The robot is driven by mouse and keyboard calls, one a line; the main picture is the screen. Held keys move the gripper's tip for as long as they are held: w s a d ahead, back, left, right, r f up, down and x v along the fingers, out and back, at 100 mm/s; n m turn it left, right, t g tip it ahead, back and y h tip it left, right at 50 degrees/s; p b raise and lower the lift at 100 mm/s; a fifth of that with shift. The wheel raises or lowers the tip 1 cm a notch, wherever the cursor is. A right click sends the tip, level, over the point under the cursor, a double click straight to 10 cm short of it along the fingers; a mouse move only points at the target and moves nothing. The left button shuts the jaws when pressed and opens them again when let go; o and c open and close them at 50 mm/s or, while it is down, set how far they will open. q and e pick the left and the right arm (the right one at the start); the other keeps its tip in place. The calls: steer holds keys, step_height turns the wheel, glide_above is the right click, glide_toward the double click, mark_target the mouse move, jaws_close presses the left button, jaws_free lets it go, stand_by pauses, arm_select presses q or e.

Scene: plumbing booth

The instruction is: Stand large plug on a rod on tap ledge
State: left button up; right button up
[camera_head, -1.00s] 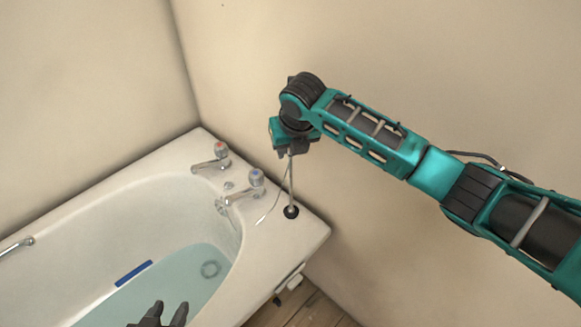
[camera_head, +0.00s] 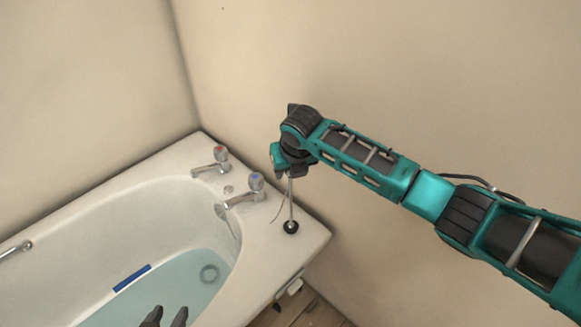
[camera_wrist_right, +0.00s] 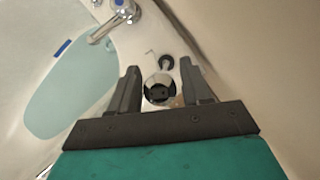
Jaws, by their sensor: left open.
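The large plug (camera_head: 291,227) is a black disc at the foot of a thin upright metal rod (camera_head: 291,200). It is at the tap ledge (camera_head: 265,238), right of the taps; I cannot tell whether it bears its full weight there. My right gripper (camera_head: 291,172) is above it, at the rod's upper end. My left gripper (camera_head: 163,316) is open and empty at the bottom edge, over the bath.
A red-topped tap (camera_head: 213,161) and a blue-topped tap (camera_head: 250,189) stand left of the plug. A thin chain or cord (camera_head: 279,211) hangs beside the rod. The bath holds water, with a blue strip (camera_head: 131,278) inside. Walls stand behind and right.

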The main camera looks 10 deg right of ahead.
steer(key=shift+o, duration=1)
